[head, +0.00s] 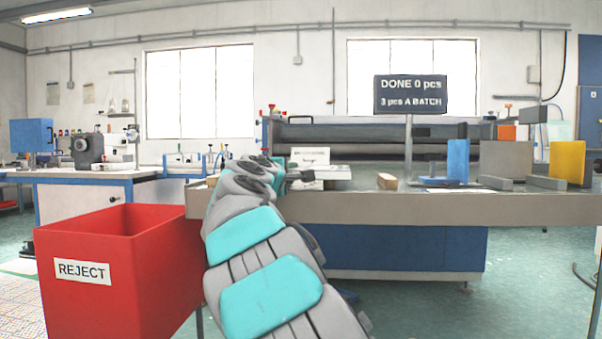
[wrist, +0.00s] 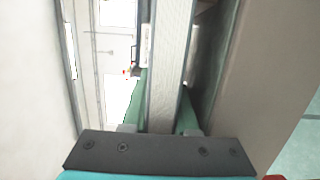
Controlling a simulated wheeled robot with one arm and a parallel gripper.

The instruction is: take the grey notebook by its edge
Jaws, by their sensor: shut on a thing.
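The grey notebook (wrist: 170,60) fills the middle of the wrist view, with its pale page block between two thin grey covers. My gripper (wrist: 160,118) has one green-tipped finger on each side of it, shut on its near edge. In the head view my gripper (head: 296,177) is at the left part of the workbench, low over its top. A flat pale and grey item (head: 331,173) lies just right of the fingers there and looks like the notebook. My own arm hides part of this area.
The workbench top (head: 400,208) carries a small wooden block (head: 387,181), a blue upright plate (head: 458,160), a yellow upright plate (head: 568,161) and grey blocks. A sign (head: 410,94) stands behind. A red reject bin (head: 120,270) stands left of my arm.

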